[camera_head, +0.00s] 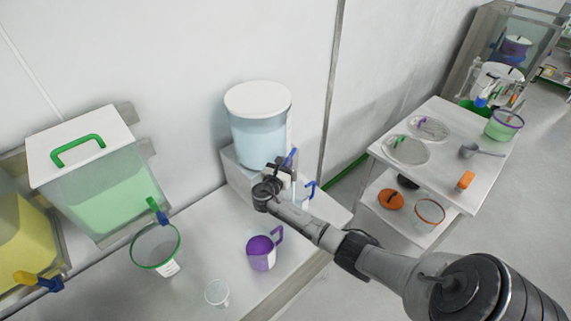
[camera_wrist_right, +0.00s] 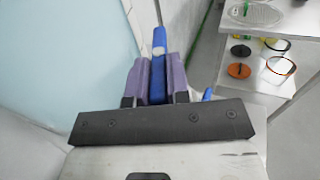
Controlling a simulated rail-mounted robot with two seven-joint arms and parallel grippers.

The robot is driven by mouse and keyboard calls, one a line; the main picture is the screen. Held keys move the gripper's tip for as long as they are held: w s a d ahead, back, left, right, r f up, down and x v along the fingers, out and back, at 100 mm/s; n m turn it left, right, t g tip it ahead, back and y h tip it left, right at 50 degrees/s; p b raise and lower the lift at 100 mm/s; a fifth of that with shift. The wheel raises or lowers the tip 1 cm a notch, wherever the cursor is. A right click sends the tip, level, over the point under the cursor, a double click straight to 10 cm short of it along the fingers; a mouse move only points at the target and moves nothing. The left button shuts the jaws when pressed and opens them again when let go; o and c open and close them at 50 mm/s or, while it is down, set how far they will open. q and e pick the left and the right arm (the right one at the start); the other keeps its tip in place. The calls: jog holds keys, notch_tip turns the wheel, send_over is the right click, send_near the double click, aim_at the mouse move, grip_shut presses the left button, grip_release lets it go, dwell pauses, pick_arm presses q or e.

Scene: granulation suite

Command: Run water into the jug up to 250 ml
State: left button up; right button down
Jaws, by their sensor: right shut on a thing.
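The water tank (camera_head: 262,135), a clear round vessel with a white lid and pale blue water, stands on a raised block against the wall. Its blue tap lever (camera_head: 292,154) points up; it also shows in the right wrist view (camera_wrist_right: 159,42). My right gripper (camera_head: 281,168) is at the tap, its purple-grey fingers (camera_wrist_right: 158,80) shut on the lever from both sides. Below and just right of it, a jug with a blue handle (camera_head: 312,187) stands mostly hidden behind my gripper. Its water level cannot be seen. My left gripper is not in view.
A purple jug (camera_head: 261,255), a small clear cup (camera_head: 217,293) and a green-rimmed container (camera_head: 157,262) stand on the bench. A green-filled tank (camera_head: 105,190) is at left. A white cart (camera_head: 450,188) stands to the right, past a gap.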

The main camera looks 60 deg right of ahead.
jog(key=shift+w+m+g, duration=0.15)
jog(key=shift+m+g, duration=0.25)
jog(key=shift+g, duration=0.2)
jog(key=m+g, duration=0.1)
jog(key=g, duration=0.1)
jog(key=m+g+b, duration=0.1)
jog(key=g, duration=0.1)
jog(key=m+g+b, duration=0.1)
jog(key=m+g, duration=0.1)
jog(key=shift+w+f+y, duration=0.1)
jog(key=shift+w+y, duration=0.2)
jog(key=shift+w, duration=0.1)
jog(key=c, duration=1.1)
grip_release()
